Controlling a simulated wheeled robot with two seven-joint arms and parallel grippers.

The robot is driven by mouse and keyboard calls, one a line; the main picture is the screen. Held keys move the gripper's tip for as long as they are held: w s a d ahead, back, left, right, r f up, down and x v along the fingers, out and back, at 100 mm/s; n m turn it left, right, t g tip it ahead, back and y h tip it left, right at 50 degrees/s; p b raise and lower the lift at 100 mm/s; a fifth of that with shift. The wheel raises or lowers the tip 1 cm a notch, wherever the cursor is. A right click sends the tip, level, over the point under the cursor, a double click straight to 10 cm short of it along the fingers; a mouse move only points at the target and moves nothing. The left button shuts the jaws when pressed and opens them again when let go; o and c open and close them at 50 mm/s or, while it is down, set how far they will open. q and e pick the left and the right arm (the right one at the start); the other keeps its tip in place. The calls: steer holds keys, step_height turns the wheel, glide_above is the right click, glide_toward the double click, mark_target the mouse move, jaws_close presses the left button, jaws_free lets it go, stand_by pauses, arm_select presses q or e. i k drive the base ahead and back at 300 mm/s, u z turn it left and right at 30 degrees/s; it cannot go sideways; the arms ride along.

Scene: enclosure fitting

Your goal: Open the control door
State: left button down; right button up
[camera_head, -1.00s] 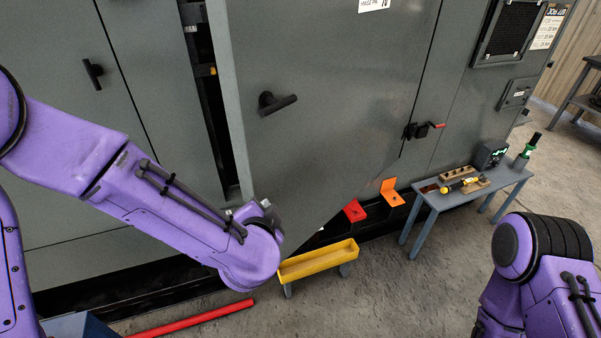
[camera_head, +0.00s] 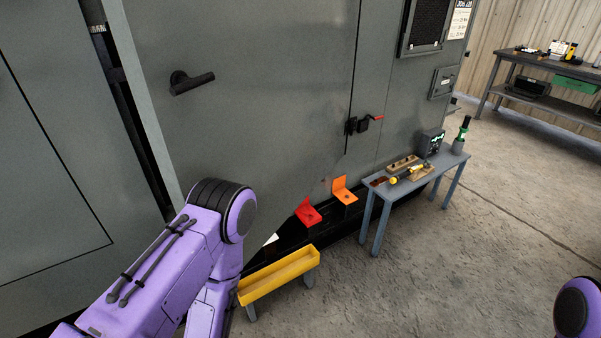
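A grey enclosure door (camera_head: 270,110) with a black lever handle (camera_head: 192,83) fills the upper left of the head view. It stands ajar, with a dark gap (camera_head: 135,110) along its left edge. I take it to be the control door, though no readable label shows. My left arm comes in from the lower left, and its bent joint overlaps the door's lower left corner. The arm then bends down, and its gripper is not visible. Only a rounded piece of my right arm shows at the lower right, and its gripper is out of view.
A red-tipped black latch (camera_head: 362,124) is right of the door. A yellow tray (camera_head: 280,275) stands below, near a red bracket (camera_head: 308,213) and an orange bracket (camera_head: 344,190). A small blue-grey table (camera_head: 378,192) holds tools. The right floor is clear, with a workbench (camera_head: 540,65) behind.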

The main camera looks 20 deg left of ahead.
mark_target(273, 119)
steer(key=z, duration=0.15)
steer(key=i, duration=0.35)
steer(key=u, duration=1.35)
steer(key=i, duration=0.5)
steer(key=u, duration=0.05)
